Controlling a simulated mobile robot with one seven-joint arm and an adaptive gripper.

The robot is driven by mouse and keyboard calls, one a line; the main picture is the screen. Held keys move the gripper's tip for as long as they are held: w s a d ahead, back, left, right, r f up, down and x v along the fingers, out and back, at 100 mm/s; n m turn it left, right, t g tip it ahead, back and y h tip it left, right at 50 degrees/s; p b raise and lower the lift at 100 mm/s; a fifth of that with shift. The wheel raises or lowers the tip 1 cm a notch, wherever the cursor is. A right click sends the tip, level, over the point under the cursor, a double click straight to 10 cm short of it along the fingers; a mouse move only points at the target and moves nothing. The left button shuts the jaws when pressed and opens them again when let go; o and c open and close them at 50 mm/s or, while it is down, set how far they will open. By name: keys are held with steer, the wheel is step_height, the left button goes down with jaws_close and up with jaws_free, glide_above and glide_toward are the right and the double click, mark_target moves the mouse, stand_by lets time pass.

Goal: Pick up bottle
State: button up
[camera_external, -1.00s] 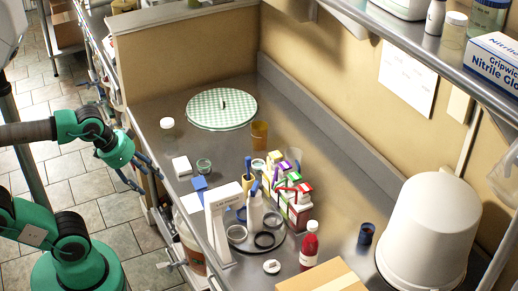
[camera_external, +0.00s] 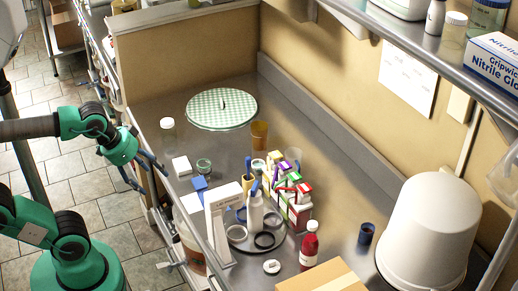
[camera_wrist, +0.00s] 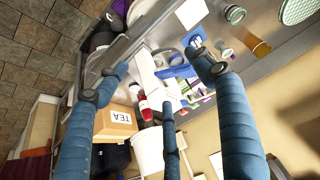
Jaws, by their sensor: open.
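A red bottle with a white cap (camera_external: 309,247) stands upright near the front edge of the steel counter. It also shows in the wrist view (camera_wrist: 143,108), small and between my fingers' outlines but well beyond them. A white bottle (camera_external: 255,212) stands among dark rings on a round tray behind it; the task does not say which bottle. My gripper (camera_external: 145,172) is open and empty at the counter's left side, well apart from both bottles. Its blue fingers are spread in the wrist view (camera_wrist: 162,82).
A cardboard box (camera_external: 325,278) sits in front of the red bottle, and a large white bucket (camera_external: 428,235) stands to the right. Several small cartons (camera_external: 298,205) crowd the tray. A white upright stand (camera_external: 218,225) is nearer my gripper.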

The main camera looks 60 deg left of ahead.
steer(key=w+d+r+n+g+p, duration=0.1)
steer(key=w+d+r+p, duration=0.15)
steer(key=w, duration=0.35)
steer(key=w+d+r+g+p, duration=0.1)
steer(key=w+d+r+p, duration=0.15)
steer(key=w, duration=0.45)
steer(key=n+g+p, duration=0.2)
steer(key=n+p, duration=0.1)
steer(key=p, duration=0.4)
glide_above(313, 225)
steer(key=s+a, duration=0.5)
steer(key=a, duration=0.5)
step_height(313, 225, down, 6)
steer(key=shift+n+g, duration=0.7)
steer(key=shift+g, duration=0.1)
steer(key=w+d+f+p, duration=0.1)
steer(key=d+f, duration=0.2)
steer(key=w+d+f+p, duration=0.1)
steer(key=w+d+f, duration=0.1)
steer(key=d+f, duration=0.1)
steer(key=w+d+f+p, duration=0.1)
steer(key=w+d+f, duration=0.1)
steer(key=d+f, duration=0.1)
steer(key=shift+d+f, duration=0.15)
steer(key=shift+f, duration=0.1)
steer(key=shift+d+f, duration=0.25)
steer(key=shift+f, duration=0.05)
steer(key=shift+f, duration=0.15)
steer(key=shift+f, duration=3.6)
